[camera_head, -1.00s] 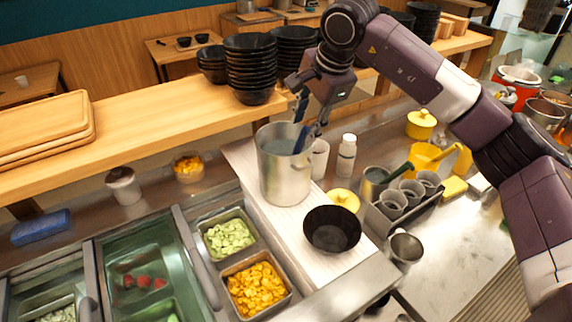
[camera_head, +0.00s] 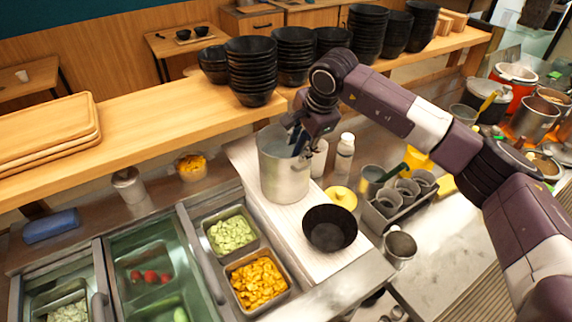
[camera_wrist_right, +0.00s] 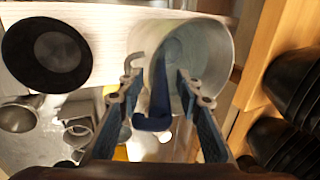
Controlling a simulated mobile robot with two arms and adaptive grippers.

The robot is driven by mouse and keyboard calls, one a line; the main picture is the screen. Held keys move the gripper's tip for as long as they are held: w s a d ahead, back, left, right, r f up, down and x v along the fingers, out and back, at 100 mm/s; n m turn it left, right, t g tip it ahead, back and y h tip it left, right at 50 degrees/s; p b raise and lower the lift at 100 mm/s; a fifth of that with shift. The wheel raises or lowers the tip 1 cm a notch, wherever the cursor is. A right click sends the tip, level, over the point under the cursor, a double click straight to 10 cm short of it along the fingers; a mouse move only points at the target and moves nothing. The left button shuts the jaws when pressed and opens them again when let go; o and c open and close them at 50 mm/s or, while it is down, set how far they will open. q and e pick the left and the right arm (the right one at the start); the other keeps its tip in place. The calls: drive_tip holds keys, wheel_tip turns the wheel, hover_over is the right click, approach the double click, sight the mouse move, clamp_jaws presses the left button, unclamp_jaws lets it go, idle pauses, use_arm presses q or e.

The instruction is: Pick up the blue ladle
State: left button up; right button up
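The blue ladle (camera_wrist_right: 162,85) stands in the tall metal pot (camera_head: 283,172), its handle rising toward the rim near the camera in the right wrist view. The pot also shows in that view (camera_wrist_right: 218,48). My right gripper (camera_head: 301,138) is over the pot's mouth in the head view and largely hides the ladle there. In the right wrist view my right gripper (camera_wrist_right: 158,84) is open, with one finger on each side of the ladle's handle. Neither finger clearly touches it. My left gripper is not in view.
A black bowl (camera_head: 330,228) sits in front of the pot on the pale board. Stacked black bowls (camera_head: 251,72) line the wooden shelf behind. Food trays (camera_head: 257,283) lie in front.

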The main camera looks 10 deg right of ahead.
clamp_jaws()
drive_tip(key=shift+r, duration=0.1)
drive_tip(key=shift+r+b, duration=0.35)
drive_tip(key=shift+r, duration=0.1)
wheel_tip(320, 180, up, 19)
drive_tip(key=b, duration=0.5)
idle(0.3)
